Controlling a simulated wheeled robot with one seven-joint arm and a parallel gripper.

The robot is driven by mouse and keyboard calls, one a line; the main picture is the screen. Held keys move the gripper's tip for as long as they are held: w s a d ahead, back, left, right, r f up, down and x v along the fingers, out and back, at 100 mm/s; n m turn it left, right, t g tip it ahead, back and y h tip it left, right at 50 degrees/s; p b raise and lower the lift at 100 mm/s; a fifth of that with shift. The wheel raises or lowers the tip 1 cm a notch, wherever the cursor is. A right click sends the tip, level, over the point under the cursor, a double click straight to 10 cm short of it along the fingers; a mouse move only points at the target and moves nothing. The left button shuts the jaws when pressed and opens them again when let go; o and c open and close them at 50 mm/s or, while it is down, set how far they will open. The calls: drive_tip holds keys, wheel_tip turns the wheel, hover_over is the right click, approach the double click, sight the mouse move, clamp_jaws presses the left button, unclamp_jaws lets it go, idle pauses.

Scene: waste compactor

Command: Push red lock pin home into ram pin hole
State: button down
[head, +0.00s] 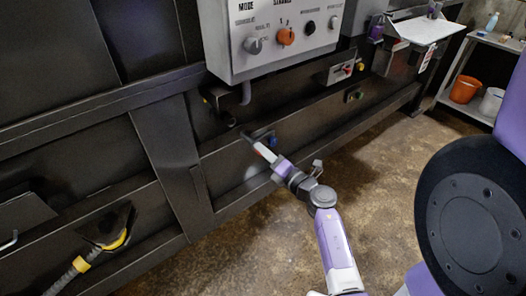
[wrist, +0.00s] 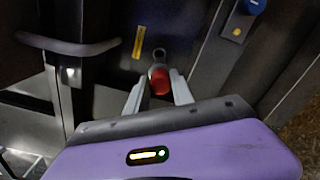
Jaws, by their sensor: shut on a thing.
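The red lock pin (wrist: 160,82) is between the two fingers of my gripper (wrist: 159,94) in the wrist view. My gripper is shut on it. A dark round hole with a pale rim, likely the ram pin hole (wrist: 159,54), shows just beyond the pin's far end. I cannot tell whether the pin's tip is inside the hole or just short of it. In the head view, my gripper (head: 268,155) reaches the dark lower wall of the compactor, with a bit of red showing at its fingers. The hole is not clear there.
A curved dark handle (wrist: 68,45) is left of the hole, and a blue knob (wrist: 254,6) is at the upper right. The grey control panel (head: 275,35) hangs above my arm. A yellow-collared hose (head: 85,262) lies at lower left. Open floor lies right of the machine.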

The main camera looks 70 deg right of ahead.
sight(255, 141)
drive_tip(key=shift+r, duration=0.15)
drive_tip(key=shift+p+x, duration=0.3)
drive_tip(key=shift+x, duration=2.45)
drive_tip(key=shift+r+p, duration=0.1)
drive_tip(key=shift+p, duration=0.35)
